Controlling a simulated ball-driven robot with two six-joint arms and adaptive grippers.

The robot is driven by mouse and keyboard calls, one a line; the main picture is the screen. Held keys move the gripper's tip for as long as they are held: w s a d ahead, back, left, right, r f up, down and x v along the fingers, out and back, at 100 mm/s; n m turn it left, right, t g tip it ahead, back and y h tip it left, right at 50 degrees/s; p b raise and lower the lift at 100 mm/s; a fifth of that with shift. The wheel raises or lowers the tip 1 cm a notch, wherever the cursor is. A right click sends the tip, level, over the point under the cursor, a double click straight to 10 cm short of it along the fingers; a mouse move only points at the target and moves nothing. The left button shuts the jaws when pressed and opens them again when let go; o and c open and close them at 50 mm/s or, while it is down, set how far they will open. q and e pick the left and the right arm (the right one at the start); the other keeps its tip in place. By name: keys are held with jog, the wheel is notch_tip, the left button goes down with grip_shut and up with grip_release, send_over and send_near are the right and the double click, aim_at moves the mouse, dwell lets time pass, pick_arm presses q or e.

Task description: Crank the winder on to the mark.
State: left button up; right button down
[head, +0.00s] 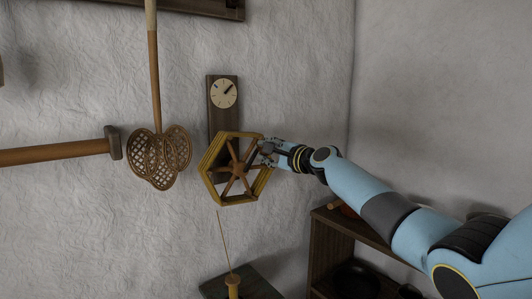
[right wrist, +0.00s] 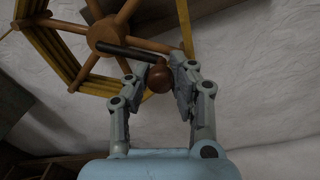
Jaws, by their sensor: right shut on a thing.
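The winder (head: 212,172) is a six-sided wooden wheel with yellow yarn around its rim and brown spokes, mounted on the wall in the head view. Above it a wooden board carries a round pale dial (head: 224,94) with a dark hand pointing to the upper right. My right gripper (head: 268,151) is at the wheel's right side. In the right wrist view its fingers are shut on the crank's round brown knob (right wrist: 159,78), at the end of a dark crank arm (right wrist: 125,52) running to the hub (right wrist: 106,34). My left gripper is not in view.
A carpet beater (head: 160,158) hangs on the wall left of the winder, beside a wooden-handled tool (head: 60,152). Below the winder is a dark stand (head: 255,284) with a thin upright spindle. A dark wooden shelf (head: 330,245) with pots stands at the lower right.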

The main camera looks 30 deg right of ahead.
dwell(0.3)
jog(key=c, duration=1.1)
grip_release()
jog(key=shift+d, duration=0.1)
jog(key=shift+s, duration=0.1)
jog(key=s, duration=0.4)
jog(key=s+d, duration=0.1)
jog(key=s, duration=0.6)
jog(key=shift+s+d+r, duration=0.3)
jog(key=shift+s+d, duration=0.05)
jog(key=shift+s, duration=0.05)
